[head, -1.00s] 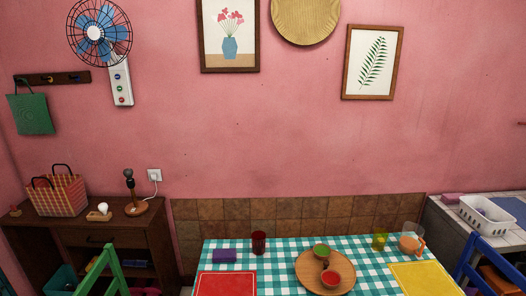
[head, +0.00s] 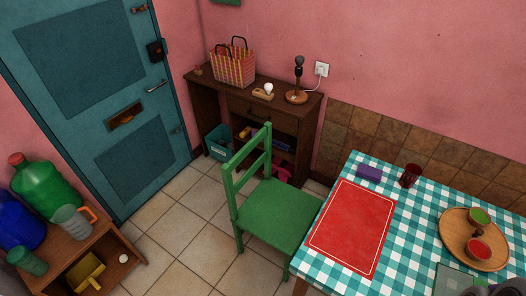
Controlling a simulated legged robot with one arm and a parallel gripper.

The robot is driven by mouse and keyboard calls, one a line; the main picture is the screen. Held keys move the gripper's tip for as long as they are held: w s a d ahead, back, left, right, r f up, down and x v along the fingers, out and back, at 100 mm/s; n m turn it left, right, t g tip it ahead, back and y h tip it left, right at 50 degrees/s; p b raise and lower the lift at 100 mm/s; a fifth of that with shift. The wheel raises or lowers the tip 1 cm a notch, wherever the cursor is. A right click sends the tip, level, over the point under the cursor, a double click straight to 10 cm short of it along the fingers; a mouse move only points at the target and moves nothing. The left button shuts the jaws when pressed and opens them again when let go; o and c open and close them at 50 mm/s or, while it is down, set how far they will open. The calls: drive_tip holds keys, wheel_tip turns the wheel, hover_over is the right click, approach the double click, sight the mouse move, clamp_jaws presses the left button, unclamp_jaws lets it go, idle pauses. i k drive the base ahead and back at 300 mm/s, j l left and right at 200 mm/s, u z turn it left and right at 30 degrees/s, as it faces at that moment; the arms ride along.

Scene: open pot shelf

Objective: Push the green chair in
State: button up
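The green chair (head: 275,213) stands upright on the tiled floor at the left end of the table (head: 334,246) with the teal checked cloth. Its backrest (head: 246,163) is on the left, away from the table. Its seat faces the table, and the seat's right edge reaches the table's left edge. I cannot tell how far it goes under. A dark part at the bottom right corner may be mine, but my gripper cannot be made out.
A dark wooden desk (head: 244,98) stands behind the chair. A low shelf (head: 118,270) with bottles and a jug is at the lower left. A blue door (head: 95,90) is at the left. Tiled floor (head: 180,230) left of the chair is clear. A red placemat (head: 352,227) lies on the table.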

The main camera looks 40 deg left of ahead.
sight(281, 215)
drive_tip(key=i+j+z, duration=0.2)
drive_tip(key=j, duration=1.9)
drive_tip(key=j+z, duration=0.15)
drive_tip(key=j, duration=2)
